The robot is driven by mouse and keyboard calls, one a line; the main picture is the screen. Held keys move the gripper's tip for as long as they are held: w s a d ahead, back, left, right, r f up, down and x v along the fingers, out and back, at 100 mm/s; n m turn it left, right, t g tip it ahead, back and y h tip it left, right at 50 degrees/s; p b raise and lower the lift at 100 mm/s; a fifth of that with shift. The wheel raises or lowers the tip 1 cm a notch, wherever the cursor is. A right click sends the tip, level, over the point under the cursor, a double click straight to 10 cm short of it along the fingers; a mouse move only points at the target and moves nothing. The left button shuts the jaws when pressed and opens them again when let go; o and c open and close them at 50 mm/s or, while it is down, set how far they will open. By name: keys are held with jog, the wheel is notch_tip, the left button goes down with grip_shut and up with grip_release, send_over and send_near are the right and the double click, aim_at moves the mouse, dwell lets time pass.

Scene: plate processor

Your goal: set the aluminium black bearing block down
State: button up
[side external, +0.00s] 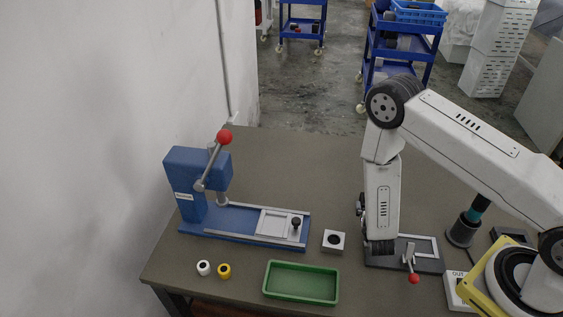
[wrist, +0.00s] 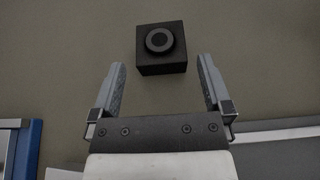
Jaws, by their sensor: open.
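The black bearing block (wrist: 163,63) is a dark cube with a round dark ring on its top face. In the wrist view it sits upright on the brown-grey table, at the upper middle. My gripper (wrist: 162,64) is open, with one finger at the left and one at the right of the block. Gaps show between the block and both fingers, and nothing is held. In the side external view my arm hides the block and most of my gripper.
A blue press (side external: 197,180) with a red-knobbed lever stands at left. A silver block (side external: 334,241), a green tray (side external: 301,283), a white ring (side external: 203,267) and a yellow ring (side external: 224,271) are near the front. A dark fixture (side external: 428,264) with a red-tipped lever is beside my arm.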

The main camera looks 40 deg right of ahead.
jog(key=shift+v, duration=3.2)
jog(key=shift+s+d+r+m+h, duration=0.1)
jog(key=shift+d+r+m+h, duration=0.2)
jog(key=shift+r+m+h, duration=0.1)
jog(key=s+d+r+m+g, duration=0.3)
jog(key=s+r+m+g, duration=0.5)
jog(key=m+g, duration=0.4)
jog(key=w+a+r+m+t+y, duration=0.4)
jog(key=a+r+m+y, duration=0.4)
jog(key=m, duration=0.6)
notch_tip(320, 180, up, 3)
jog(key=shift+f+t+y, duration=0.1)
jog(key=shift+t+y, duration=0.5)
jog(key=shift+y, duration=0.5)
jog(key=shift+a, duration=0.1)
